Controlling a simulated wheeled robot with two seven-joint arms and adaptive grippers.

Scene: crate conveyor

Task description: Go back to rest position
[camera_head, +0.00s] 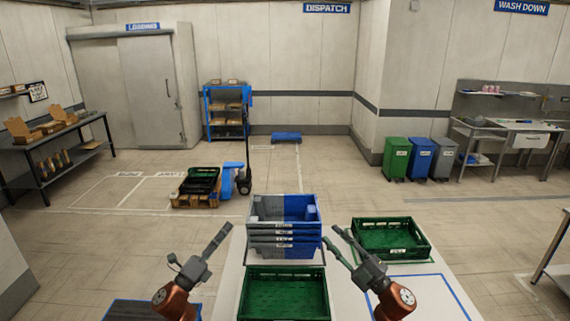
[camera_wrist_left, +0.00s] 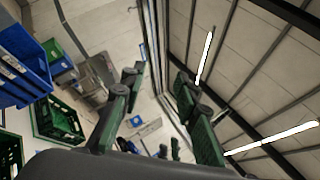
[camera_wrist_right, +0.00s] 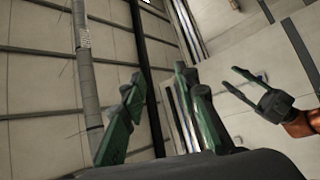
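My left gripper (camera_head: 201,242) is raised at the left of the crate stack in the head view. Its fingers are apart and empty, as the left wrist view (camera_wrist_left: 160,85) also shows. My right gripper (camera_head: 331,234) is raised at the right, its fingertips overlapping the gap between the stack and the right green crate in the picture. Its fingers are apart with nothing between them in the right wrist view (camera_wrist_right: 162,85). The right wrist view also shows my left gripper (camera_wrist_right: 240,82) with spread fingers. Both grippers point upward and hold nothing.
A stack of blue-and-grey crates (camera_head: 284,238) stands ahead. An empty green crate (camera_head: 283,272) is in front of it, and another (camera_head: 391,255) stands right.

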